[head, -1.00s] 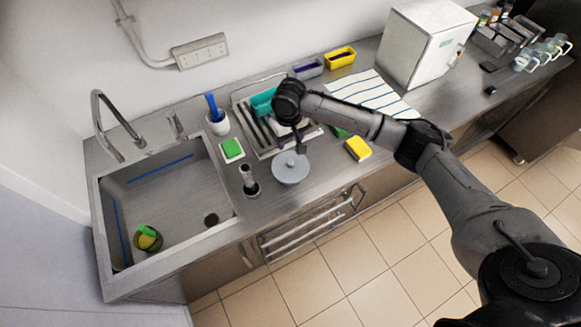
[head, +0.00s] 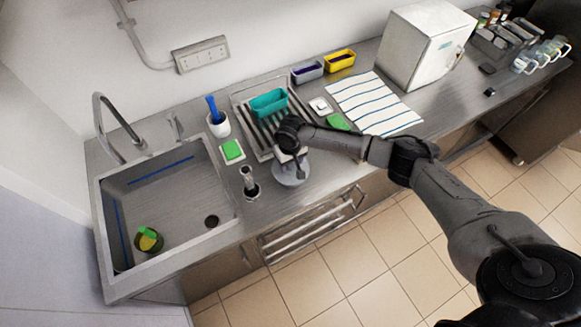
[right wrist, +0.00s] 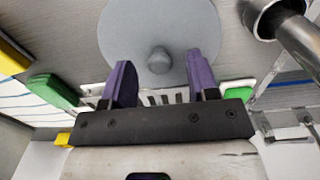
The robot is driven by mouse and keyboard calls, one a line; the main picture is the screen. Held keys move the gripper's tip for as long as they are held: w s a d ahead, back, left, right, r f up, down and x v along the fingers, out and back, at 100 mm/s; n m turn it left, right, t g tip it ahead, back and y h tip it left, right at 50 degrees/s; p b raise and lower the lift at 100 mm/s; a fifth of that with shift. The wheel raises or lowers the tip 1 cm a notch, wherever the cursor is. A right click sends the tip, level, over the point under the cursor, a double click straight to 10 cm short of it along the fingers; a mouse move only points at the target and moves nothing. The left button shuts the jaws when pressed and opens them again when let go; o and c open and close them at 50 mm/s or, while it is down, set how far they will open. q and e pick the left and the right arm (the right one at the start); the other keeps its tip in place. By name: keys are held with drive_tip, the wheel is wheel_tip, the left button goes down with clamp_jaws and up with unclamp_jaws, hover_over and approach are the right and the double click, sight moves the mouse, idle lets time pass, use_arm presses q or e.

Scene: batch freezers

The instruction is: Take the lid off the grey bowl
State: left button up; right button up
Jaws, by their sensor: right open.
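The grey bowl's lid (head: 290,179) lies on the counter's front part in the head view, partly covered by my right gripper. In the right wrist view it is a round grey disc (right wrist: 200,25) with a small knob (right wrist: 159,61) at its middle. Whether the fingertips are down at the knob's height I cannot tell. My left gripper is not in view.
A metal cup with a tool (head: 250,185) stands close left of the lid. Behind are a drying rack (head: 247,122) with a teal tub (head: 269,103) and a green sponge (head: 232,148). The sink (head: 130,190) is at left. A yellow block (right wrist: 12,57) lies nearby.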

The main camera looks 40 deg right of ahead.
drive_tip(key=shift+f, duration=0.5)
drive_tip(key=shift+c, duration=0.3)
clamp_jaws()
drive_tip(key=shift+r, duration=0.15)
